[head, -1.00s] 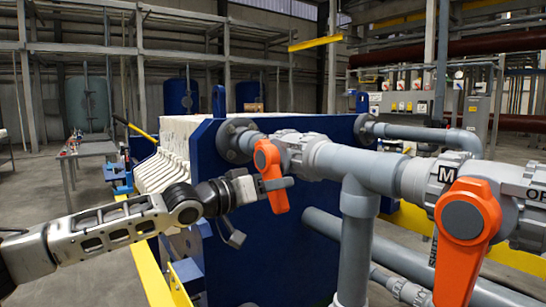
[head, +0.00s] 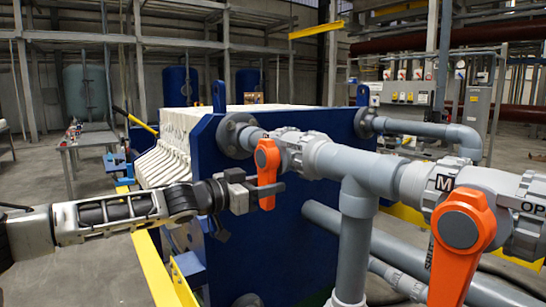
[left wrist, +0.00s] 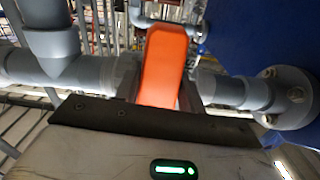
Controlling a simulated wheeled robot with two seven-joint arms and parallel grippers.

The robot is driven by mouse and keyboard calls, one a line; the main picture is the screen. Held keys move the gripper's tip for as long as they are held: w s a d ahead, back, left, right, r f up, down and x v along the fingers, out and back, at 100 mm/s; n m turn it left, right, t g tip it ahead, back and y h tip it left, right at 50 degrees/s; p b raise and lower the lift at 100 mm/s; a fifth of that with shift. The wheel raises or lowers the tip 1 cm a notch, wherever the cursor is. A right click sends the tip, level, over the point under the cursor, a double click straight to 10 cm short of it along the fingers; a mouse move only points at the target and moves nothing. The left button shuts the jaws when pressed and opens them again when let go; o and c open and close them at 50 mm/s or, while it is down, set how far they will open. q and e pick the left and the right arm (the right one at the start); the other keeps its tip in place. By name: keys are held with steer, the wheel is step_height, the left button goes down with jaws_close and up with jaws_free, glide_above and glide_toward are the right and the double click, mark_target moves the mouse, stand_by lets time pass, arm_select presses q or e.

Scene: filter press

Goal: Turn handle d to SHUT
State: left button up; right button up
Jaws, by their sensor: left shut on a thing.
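An orange lever handle (head: 267,170) sits on the far grey valve (head: 302,152), beside the blue press plate. It hangs almost straight down in the head view. I cannot read a letter on it. My left gripper (head: 266,189) reaches in from the left and is shut on the lower part of this handle. The same handle fills the middle of the left wrist view (left wrist: 163,65), its lower end hidden behind the gripper body. A second orange handle (head: 462,240) on the nearer valve, marked M, points down. My right gripper is not in view.
A grey pipe (head: 352,240) drops between the two valves. The blue press plate (head: 300,205) stands close behind the held handle. A yellow rail (head: 160,270) runs below my left arm. More grey pipes (head: 340,225) cross lower right.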

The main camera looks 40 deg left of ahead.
mark_target(261, 184)
arm_select(q)
steer(key=o, duration=1.1)
steer(key=shift+a+r, duration=0.25)
steer(key=shift+a, duration=0.05)
steer(key=shift+o, duration=0.2)
steer(key=shift+f, duration=0.1)
steer(key=b+v, duration=0.6)
steer(key=b, duration=0.3)
steer(key=shift+s+d+f+b, duration=0.1)
steer(key=shift+s+f+b, duration=0.05)
steer(key=shift+b, duration=0.25)
steer(key=shift+s, duration=0.25)
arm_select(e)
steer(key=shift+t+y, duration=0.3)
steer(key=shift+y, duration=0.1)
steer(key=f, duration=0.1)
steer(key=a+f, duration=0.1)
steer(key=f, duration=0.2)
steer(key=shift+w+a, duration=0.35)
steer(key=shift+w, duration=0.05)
